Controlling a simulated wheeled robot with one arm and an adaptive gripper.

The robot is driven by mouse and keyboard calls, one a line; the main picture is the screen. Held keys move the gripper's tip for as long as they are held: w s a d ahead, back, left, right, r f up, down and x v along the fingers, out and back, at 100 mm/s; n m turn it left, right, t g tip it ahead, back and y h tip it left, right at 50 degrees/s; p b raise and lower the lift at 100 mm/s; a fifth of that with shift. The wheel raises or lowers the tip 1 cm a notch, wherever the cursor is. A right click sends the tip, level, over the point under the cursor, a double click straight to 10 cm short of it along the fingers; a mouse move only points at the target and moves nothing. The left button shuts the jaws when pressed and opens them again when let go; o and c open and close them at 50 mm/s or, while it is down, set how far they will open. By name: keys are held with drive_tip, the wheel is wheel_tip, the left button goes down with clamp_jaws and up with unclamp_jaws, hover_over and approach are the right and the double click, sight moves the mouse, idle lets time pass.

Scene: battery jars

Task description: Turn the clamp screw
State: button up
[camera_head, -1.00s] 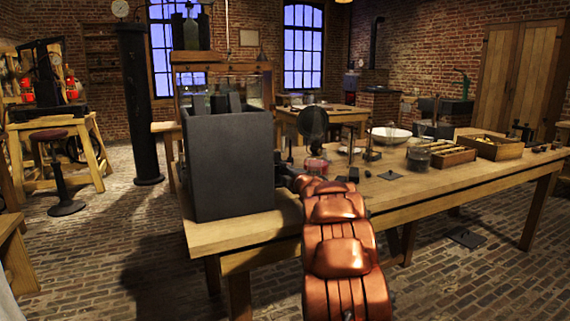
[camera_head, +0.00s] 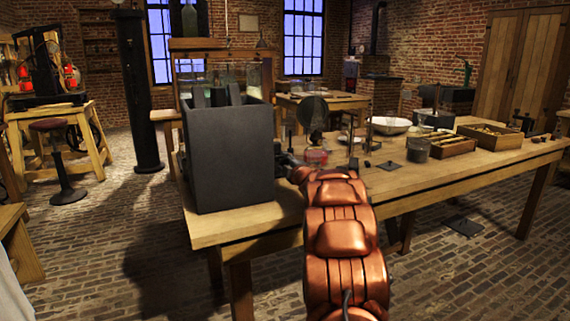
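My copper-coloured arm reaches forward over the workbench (camera_head: 440,197). My gripper (camera_head: 285,161) is a small dark shape at the arm's far end, just right of a dark grey rectangular jar (camera_head: 230,160). It is too small and dark to see whether its fingers are open or shut, or whether they touch anything. I cannot make out the clamp screw; it may be hidden by the jar or the arm. Plates or blocks stick up from the jar's open top.
A wooden frame (camera_head: 219,45) rises behind the grey jar. Brick floor is open at left.

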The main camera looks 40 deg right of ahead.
drive_tip(key=shift+o, duration=1.3)
drive_tip(key=shift+s, duration=0.1)
drive_tip(key=shift+s+a+f, duration=0.1)
drive_tip(key=shift+s+a, duration=0.1)
drive_tip(key=shift+s, duration=0.35)
drive_tip(key=v, duration=1)
drive_tip(key=shift+s+a, duration=0.2)
drive_tip(key=shift+s, duration=0.1)
